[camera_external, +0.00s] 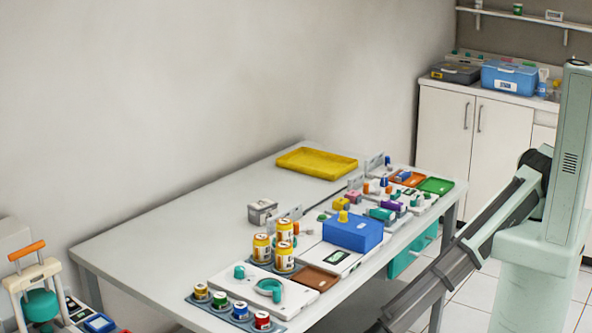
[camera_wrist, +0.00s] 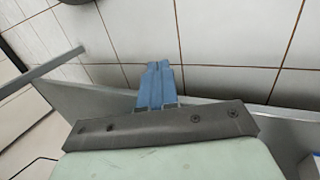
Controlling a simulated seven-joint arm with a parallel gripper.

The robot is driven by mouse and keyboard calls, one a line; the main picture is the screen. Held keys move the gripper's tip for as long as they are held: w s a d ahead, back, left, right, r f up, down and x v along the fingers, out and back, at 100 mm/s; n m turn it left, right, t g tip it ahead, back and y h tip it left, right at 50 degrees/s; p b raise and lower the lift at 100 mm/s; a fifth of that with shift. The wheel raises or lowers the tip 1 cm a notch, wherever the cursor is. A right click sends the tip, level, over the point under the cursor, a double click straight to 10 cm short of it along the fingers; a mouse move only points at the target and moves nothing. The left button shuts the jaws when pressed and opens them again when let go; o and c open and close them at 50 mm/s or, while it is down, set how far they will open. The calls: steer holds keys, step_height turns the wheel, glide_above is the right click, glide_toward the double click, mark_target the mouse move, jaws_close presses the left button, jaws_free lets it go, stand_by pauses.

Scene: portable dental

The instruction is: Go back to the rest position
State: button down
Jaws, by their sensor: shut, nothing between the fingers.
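My gripper (camera_wrist: 157,68) shows in the camera_wrist view as two blue fingers side by side, pressed together with nothing between them. It points at a white tiled surface with dark joints. A grey bar, likely a table edge or frame, runs close beside and behind the fingers. In the camera_external view my arm stands at the right, and its dark link slopes down to the lower edge. My gripper itself does not show there.
A white table (camera_external: 150,245) holds a yellow tray (camera_external: 316,163), a blue box (camera_external: 353,231), yellow-labelled cans (camera_external: 284,231), small jars (camera_external: 240,309) and a green tray (camera_external: 435,186). White cabinets (camera_external: 443,130) stand behind. The table's left part is bare.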

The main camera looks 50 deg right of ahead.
steer(key=w+d+f+g+h, duration=0.1)
steer(key=w+d, duration=0.3)
steer(key=d, duration=0.7)
steer(key=w+d+h, duration=0.2)
steer(key=w+d, duration=0.2)
steer(key=d, duration=0.7)
steer(key=s+d+g+h, duration=0.1)
steer(key=d+g+h, duration=0.1)
steer(key=d, duration=1.6)
steer(key=s+d+r+g+y, duration=0.1)
steer(key=s+d+r+g, duration=0.15)
steer(key=s+d, duration=0.55)
steer(key=s+a+r+y, duration=0.2)
steer(key=s+r+y, duration=0.3)
steer(key=s+y, duration=0.3)
steer(key=shift+s+r+g+y, duration=0.2)
steer(key=shift+s+g+y, duration=0.2)
steer(key=shift+s, duration=0.2)
